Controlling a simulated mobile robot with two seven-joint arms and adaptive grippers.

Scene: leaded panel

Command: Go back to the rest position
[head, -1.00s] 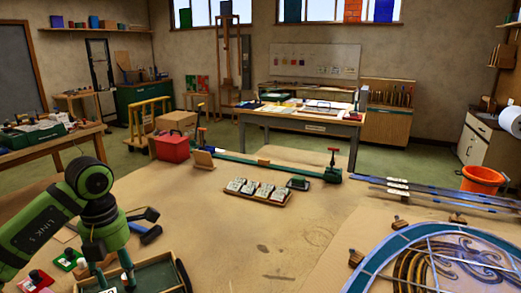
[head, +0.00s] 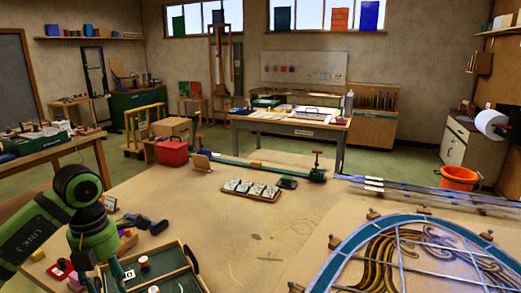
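My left arm, green and black, comes in from the left, and its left gripper (head: 106,278) points down at the lower left. Its two fingers stand apart with nothing seen held between them, though the tips are near the bottom edge of the picture. It is over or beside the left side of a dark green tray (head: 172,262), which holds small round pieces. My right gripper is out of view. The leaded panel (head: 420,262), an arched frame with curled brown and blue pieces, lies on a board at the lower right.
The wide workbench (head: 225,225) is mostly clear in the middle. A small wooden tray (head: 243,197) of pale pieces, a green bar clamp (head: 270,172), a red box (head: 172,152), an orange bucket (head: 458,178) and long lead strips (head: 425,190) stand or lie around its far side.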

